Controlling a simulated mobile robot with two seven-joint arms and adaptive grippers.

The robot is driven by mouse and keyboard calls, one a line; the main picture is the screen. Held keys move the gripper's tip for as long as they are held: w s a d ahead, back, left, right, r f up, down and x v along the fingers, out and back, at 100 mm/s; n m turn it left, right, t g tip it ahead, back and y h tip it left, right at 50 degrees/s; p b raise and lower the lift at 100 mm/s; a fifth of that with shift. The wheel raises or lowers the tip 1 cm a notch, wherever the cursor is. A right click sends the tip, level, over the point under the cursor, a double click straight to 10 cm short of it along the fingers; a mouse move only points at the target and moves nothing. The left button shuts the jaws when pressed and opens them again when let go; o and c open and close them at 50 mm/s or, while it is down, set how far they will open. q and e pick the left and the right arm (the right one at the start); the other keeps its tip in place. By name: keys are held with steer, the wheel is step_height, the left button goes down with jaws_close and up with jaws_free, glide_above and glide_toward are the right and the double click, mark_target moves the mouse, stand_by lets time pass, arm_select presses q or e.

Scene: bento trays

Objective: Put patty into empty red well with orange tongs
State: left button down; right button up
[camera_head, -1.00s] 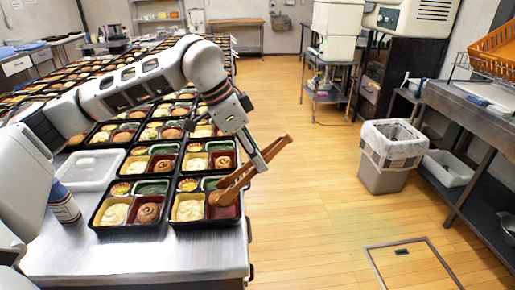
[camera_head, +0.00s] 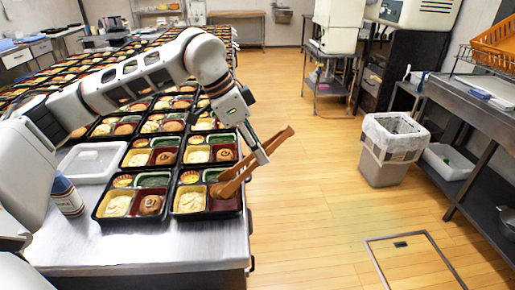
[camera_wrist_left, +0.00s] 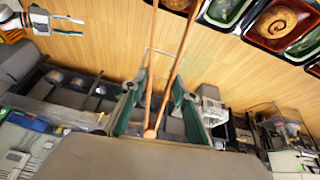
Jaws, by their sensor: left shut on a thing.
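My left gripper (camera_head: 258,158) is shut on the orange tongs (camera_head: 252,165), above the front right bento tray (camera_head: 207,217). The tongs slant down left, their lower end over the tray's red well (camera_head: 230,203), which looks bare in its visible part. I cannot tell whether the tongs hold a patty. The front left tray has a brown patty (camera_head: 150,204) in its red well. In the left wrist view the gripper (camera_wrist_left: 155,100) grips the tongs (camera_wrist_left: 167,75); their tips are out of frame. A patty in a red well (camera_wrist_left: 282,22) shows at top right.
Rows of filled trays (camera_head: 152,155) stretch back along the steel table (camera_head: 140,255). The floor right of the table is free up to a bin (camera_head: 390,150).

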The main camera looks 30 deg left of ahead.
arm_select(q)
steer(key=shift+f, duration=0.15)
arm_select(e)
steer(key=shift+w, duration=0.2)
arm_select(q)
steer(key=shift+f, duration=0.35)
arm_select(e)
steer(key=shift+w+d, duration=0.1)
steer(key=shift+w, duration=0.05)
arm_select(q)
steer(key=shift+f, duration=0.15)
steer(key=shift+f+b, duration=0.3)
steer(key=shift+f, duration=0.1)
arm_select(e)
steer(key=shift+f, duration=0.25)
arm_select(q)
steer(key=shift+f, duration=0.45)
arm_select(e)
steer(key=shift+s+f, duration=0.3)
steer(key=shift+s, duration=0.2)
